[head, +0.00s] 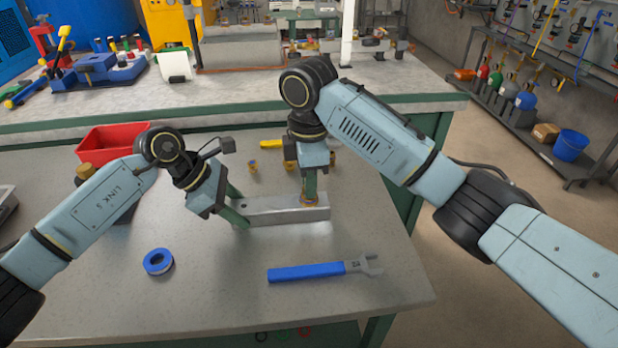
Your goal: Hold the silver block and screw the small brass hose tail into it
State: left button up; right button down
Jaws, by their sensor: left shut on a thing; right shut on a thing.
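The silver block (287,216) lies lengthwise on the grey workbench. My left gripper (240,212) is shut on the block's left end, with a green finger showing on its near side. My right gripper (310,192) points straight down over the block's right part. It is shut on a small brass hose tail (309,203), which shows only as a bit of brass at the block's top. The fingers hide most of the hose tail, and I cannot tell how deep it sits in the block.
A blue-handled wrench (318,270) lies in front of the block, and a blue tape roll (158,262) lies to its left. Small brass fittings (253,166) stand behind the block. A red bin (112,142) is at the back left. The bench front is mostly clear.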

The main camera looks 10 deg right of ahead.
jog(key=m, duration=0.5)
jog(key=shift+f, duration=0.1)
jog(key=c, duration=1.7)
grip_release()
jog(key=shift+m, duration=1.2)
jog(key=o, duration=0.5)
notch_tip(320, 180, up, 7)
jog(key=shift+r, duration=0.1)
pick_arm(q)
jog(key=o, duration=1.5)
jog(key=shift+c, duration=0.2)
